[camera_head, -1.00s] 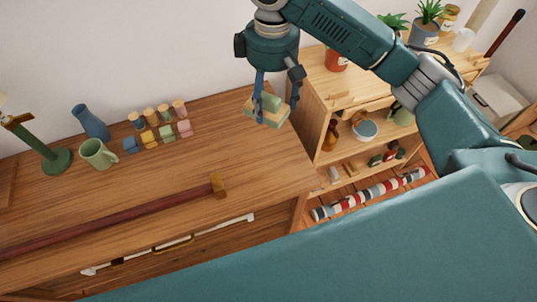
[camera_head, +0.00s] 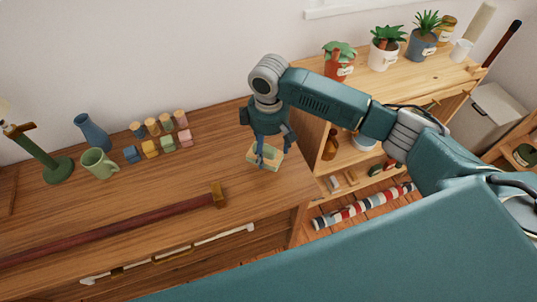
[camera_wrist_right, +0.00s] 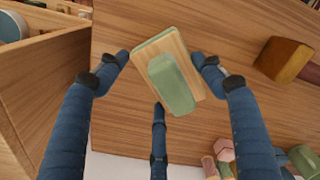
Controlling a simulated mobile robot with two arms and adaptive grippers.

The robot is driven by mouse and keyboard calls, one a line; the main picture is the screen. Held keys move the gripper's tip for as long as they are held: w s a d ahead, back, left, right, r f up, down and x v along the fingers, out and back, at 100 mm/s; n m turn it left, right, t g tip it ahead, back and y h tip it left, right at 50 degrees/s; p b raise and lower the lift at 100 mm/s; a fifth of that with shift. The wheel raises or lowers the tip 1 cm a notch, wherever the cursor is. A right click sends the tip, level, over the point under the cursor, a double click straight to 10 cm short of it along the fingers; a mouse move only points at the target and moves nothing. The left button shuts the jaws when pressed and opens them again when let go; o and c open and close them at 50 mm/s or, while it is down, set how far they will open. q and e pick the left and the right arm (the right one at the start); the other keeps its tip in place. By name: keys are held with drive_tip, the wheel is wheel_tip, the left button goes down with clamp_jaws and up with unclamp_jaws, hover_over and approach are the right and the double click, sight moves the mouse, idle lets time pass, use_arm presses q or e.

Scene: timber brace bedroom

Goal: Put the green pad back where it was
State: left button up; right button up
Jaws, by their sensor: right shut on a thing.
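The green pad has a light wooden board with a raised green block on top and a green underside edge. In the head view the pad (camera_head: 271,160) is at the right end of the wooden dresser top, partly hidden by fingers. My right gripper (camera_head: 262,158) reaches down over it from above and is shut on it. In the right wrist view the pad (camera_wrist_right: 174,85) sits tilted among the blue fingers. It is low over the wood; I cannot tell whether it touches. My left gripper is not in view.
A long dark-red hammer (camera_head: 130,225) lies along the dresser top (camera_head: 205,150), its head left of the pad. Several small coloured blocks, a green mug (camera_head: 98,163) and a blue vase (camera_head: 92,132) stand further left. A shelf with potted plants (camera_head: 385,48) stands right.

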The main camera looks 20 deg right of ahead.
sight(268, 145)
drive_tip(key=shift+f, duration=1.95)
drive_tip(key=shift+f, duration=0.15)
drive_tip(key=o, duration=1.1)
wheel_tip(268, 145, up, 12)
drive_tip(key=shift+r+b, duration=0.2)
drive_tip(key=shift+b, duration=0.4)
